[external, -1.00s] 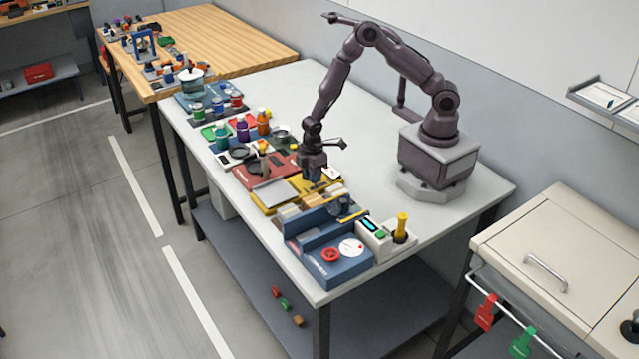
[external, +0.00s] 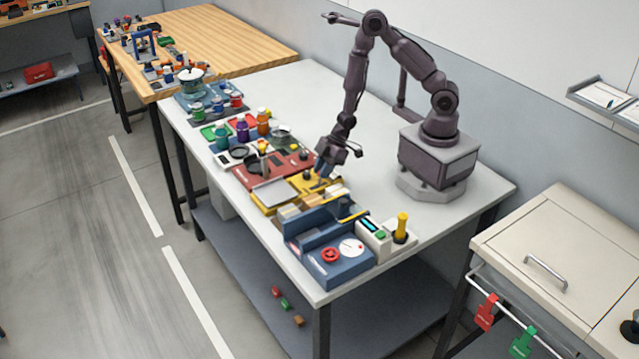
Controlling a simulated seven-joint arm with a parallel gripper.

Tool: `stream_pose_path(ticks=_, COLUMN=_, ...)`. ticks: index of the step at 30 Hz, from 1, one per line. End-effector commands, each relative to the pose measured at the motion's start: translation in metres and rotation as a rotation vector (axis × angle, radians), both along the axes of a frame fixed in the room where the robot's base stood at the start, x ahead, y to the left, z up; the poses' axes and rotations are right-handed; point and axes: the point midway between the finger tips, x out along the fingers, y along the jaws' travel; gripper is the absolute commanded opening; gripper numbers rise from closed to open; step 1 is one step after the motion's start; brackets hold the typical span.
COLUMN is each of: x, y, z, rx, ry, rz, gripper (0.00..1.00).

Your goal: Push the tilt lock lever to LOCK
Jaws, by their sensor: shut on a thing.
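My gripper (external: 322,178) points down over the back part of the yellow station (external: 265,199), in the middle of the row on the white table. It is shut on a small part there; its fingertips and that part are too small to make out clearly. A small black knob (external: 307,175) stands on the yellow station just left of the fingers. I cannot tell which part is the tilt lock lever, and no LOCK marking is readable.
The blue unit (external: 330,262) with a red knob and white dial stands in front. A white box (external: 373,232) and a yellow-topped post (external: 401,228) stand to its right. A red station (external: 248,178) and several bottles lie behind. The white table (external: 400,262) is clear near my base.

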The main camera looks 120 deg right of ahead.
Motion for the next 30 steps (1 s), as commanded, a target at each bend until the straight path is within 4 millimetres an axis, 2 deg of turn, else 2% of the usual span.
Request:
stream_pose_path(ticks=12, x=-0.0119, y=0.0001, z=-0.0042, rx=0.001, ry=-0.166, rz=0.001, gripper=0.00)
stream_pose_path(ticks=26, x=-0.0126, y=0.0001, z=-0.0048, rx=0.001, ry=-0.181, rz=0.001, gripper=0.00)
stream_pose_path(ticks=27, x=-0.0127, y=0.0001, z=-0.0049, rx=0.001, ry=-0.181, rz=0.001, gripper=0.24)
stream_pose_path(ticks=30, x=-0.0127, y=0.0001, z=-0.0049, rx=0.001, ry=-0.181, rz=0.001, gripper=0.47)
